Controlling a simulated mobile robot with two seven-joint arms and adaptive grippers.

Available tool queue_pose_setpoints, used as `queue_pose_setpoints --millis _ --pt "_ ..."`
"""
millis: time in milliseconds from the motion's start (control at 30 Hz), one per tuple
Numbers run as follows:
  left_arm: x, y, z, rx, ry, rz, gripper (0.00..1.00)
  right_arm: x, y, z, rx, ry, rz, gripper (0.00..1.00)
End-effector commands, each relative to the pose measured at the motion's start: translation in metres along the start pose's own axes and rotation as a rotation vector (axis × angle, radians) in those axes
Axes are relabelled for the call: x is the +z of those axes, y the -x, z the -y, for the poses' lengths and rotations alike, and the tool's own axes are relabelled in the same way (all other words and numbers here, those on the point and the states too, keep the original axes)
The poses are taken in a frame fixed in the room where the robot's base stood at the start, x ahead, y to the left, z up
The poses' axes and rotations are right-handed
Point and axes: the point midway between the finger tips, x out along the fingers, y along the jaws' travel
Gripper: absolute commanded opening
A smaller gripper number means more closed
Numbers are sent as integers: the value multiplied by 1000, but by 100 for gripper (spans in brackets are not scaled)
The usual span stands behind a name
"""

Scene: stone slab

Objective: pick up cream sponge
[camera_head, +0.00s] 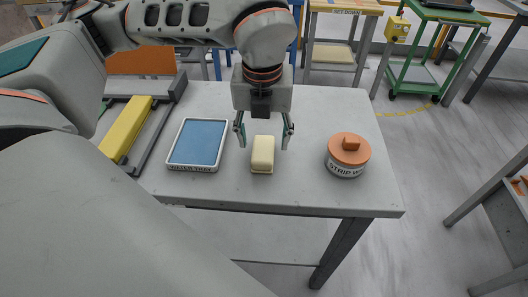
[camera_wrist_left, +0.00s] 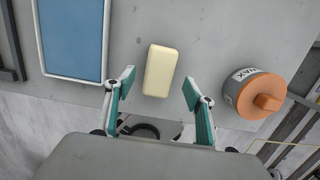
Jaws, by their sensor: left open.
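The cream sponge (camera_head: 263,153) lies on the grey stone slab table between a blue tray and an orange-lidded pot. It is a pale rounded block, and it also shows in the left wrist view (camera_wrist_left: 160,70), slightly tilted in the picture. My left gripper (camera_head: 264,138) is open above the table, with its two teal-lined fingers spread to either side of the sponge in the head view. In the left wrist view the fingertips (camera_wrist_left: 158,85) stand apart, left and right of the sponge's near end, with nothing between them held. My right gripper is not in view.
The blue water tray (camera_head: 197,145) with a white rim lies left of the sponge. A yellow bar (camera_head: 126,128) on a grey fixture is at far left. Bare slab surrounds the sponge.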

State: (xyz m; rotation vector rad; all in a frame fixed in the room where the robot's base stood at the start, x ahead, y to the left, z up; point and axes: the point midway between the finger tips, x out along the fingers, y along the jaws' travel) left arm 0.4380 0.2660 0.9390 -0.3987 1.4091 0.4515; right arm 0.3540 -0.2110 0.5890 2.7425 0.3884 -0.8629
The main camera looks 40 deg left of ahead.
Motion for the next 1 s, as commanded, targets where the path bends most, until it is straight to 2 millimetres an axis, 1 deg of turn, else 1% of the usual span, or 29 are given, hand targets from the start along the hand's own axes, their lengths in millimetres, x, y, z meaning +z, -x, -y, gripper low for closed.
queue_pose_setpoints --millis 200,300,533,567,600,667,700,1000 --pt "-1 -33 -2 3 -2 -5 54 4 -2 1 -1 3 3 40" --pt "-1 -44 -2 2 -2 -5 54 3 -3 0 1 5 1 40" --pt "-1 -44 -2 0 -1 -1 54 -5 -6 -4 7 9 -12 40" --pt "-1 -44 -2 0 -1 -1 49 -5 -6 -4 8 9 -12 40" --pt "-1 -44 -2 0 -2 -2 39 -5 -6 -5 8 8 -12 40" --pt "-1 -44 -2 0 -2 -2 23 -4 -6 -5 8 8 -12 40" --pt "-1 -44 -2 0 -2 -2 19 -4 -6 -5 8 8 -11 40" --pt "-1 -44 -2 0 -2 -2 19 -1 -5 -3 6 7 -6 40"
